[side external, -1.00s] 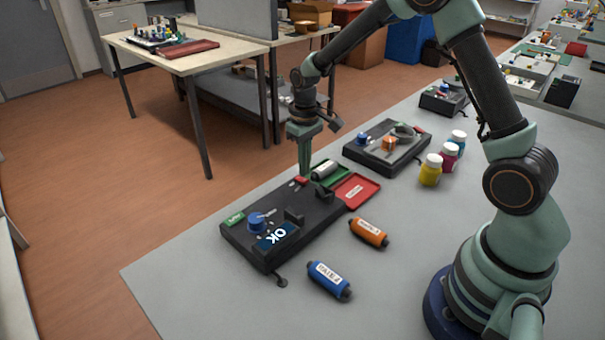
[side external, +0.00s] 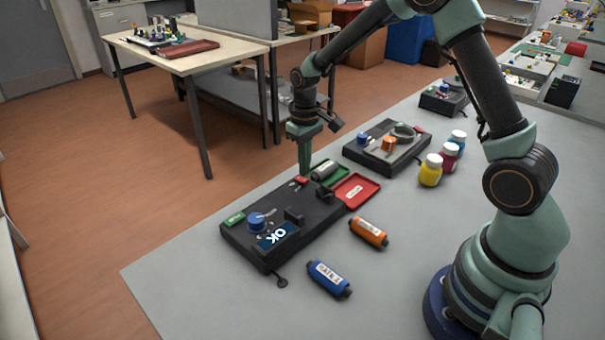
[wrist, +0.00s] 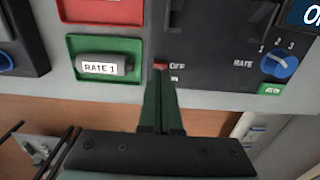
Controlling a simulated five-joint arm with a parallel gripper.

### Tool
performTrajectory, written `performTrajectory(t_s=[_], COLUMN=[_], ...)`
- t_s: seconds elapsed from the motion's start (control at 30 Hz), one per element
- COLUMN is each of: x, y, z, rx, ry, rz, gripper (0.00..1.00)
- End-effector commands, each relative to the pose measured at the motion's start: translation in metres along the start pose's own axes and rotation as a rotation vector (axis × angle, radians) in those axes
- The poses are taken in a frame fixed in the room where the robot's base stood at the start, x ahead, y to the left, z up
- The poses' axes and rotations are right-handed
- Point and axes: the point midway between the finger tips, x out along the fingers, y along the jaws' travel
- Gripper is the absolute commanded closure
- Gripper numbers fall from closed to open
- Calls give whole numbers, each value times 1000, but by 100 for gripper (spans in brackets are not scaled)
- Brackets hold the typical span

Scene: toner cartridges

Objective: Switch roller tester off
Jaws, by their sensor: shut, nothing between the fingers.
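The roller tester (side external: 255,255) is a dark box on the grey table, with a blue rate knob (side external: 258,222) and a display (side external: 279,236) reading OK. A small red switch (side external: 301,180) sits near its far edge. In the wrist view the red switch (wrist: 160,66) shows beside an OFF label (wrist: 177,66). My gripper (side external: 305,172) is shut and empty, pointing down with its tips right at the switch; I cannot tell whether they touch it. The tips also show in the wrist view (wrist: 160,82). A grey roller marked RATE 1 (wrist: 108,67) lies in the green tray (wrist: 82,45).
A red tray (side external: 366,186) adjoins the tester. An orange roller (side external: 369,233) and a blue roller (side external: 329,280) lie on the table in front. Another dark device (side external: 375,160) and several bottles (side external: 431,172) stand farther right. The near left table is clear.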

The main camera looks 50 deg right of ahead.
Motion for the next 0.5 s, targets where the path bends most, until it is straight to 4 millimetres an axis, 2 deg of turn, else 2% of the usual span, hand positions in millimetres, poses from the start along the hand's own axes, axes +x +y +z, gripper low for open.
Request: performTrajectory(t_s=[0.5], x=[4], y=[0], z=[0], rx=[0], ry=[-1], rz=[0], gripper=[100])
